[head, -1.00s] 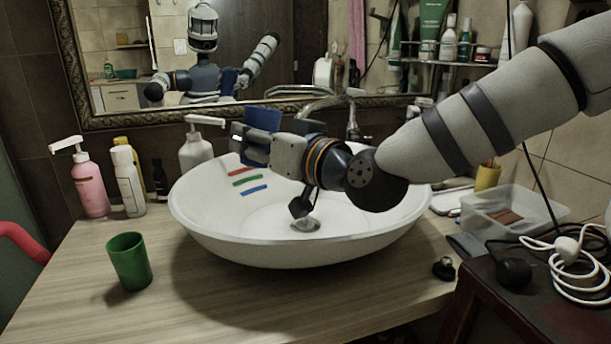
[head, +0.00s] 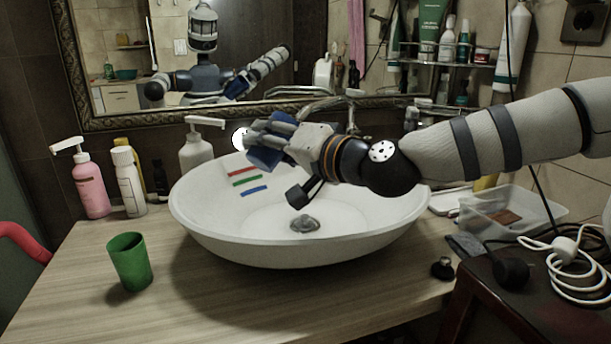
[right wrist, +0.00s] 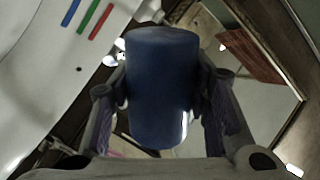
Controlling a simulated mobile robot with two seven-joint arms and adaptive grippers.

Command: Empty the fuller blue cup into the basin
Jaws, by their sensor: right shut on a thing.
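A blue cup (head: 262,158) is held by my right gripper (head: 268,143) above the left back part of the white basin (head: 300,249). The cup is tilted, partly hidden by the fingers. The right wrist view also shows the blue cup (right wrist: 160,88) between the two fingers of my right gripper (right wrist: 162,100). A bright white round patch shows at the cup's left in the head view; I cannot tell what it is. The cup's contents are not visible. No second blue cup shows. My left gripper is not in view.
A green cup (head: 129,262) stands on the counter at front left. A pink bottle (head: 90,184) and white bottles (head: 128,181) stand behind it. A clear box (head: 510,212) and a dark stool with cables (head: 535,300) are at right. A mirror (head: 130,60) hangs behind.

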